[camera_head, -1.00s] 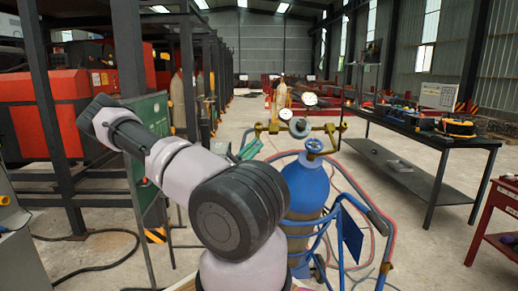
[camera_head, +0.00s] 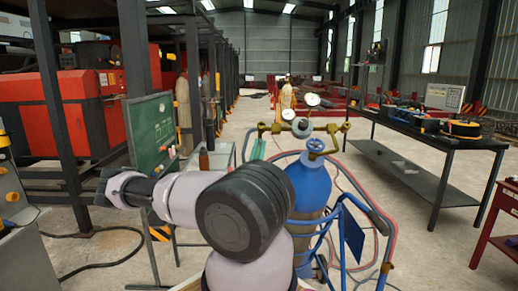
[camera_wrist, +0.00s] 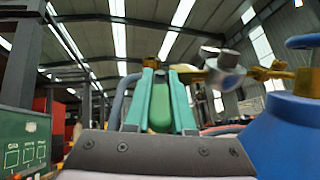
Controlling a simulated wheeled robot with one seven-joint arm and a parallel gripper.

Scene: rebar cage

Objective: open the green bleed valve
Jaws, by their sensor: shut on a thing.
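A blue gas cylinder (camera_head: 308,188) stands upright right of my arm, with a blue handwheel (camera_head: 316,146) on top. A brass manifold (camera_head: 328,128) with two round gauges runs above it. My gripper (camera_wrist: 160,76) has teal fingers reaching up to the left end of the brass fitting in the wrist view. The green bleed valve's lever (camera_wrist: 160,114) shows between the fingers, and they are shut on it. In the head view my gripper's fingers (camera_head: 258,148) show small below the manifold's left end. My arm hides the rest of the gripper there.
A blue cylinder cart (camera_head: 345,226) and red hoses surround the cylinder. A black workbench (camera_head: 430,138) with tools stands at right, and a red table (camera_head: 500,222) at front right. A green board (camera_head: 152,132) and steel frames stand at left. Bare floor lies between cart and bench.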

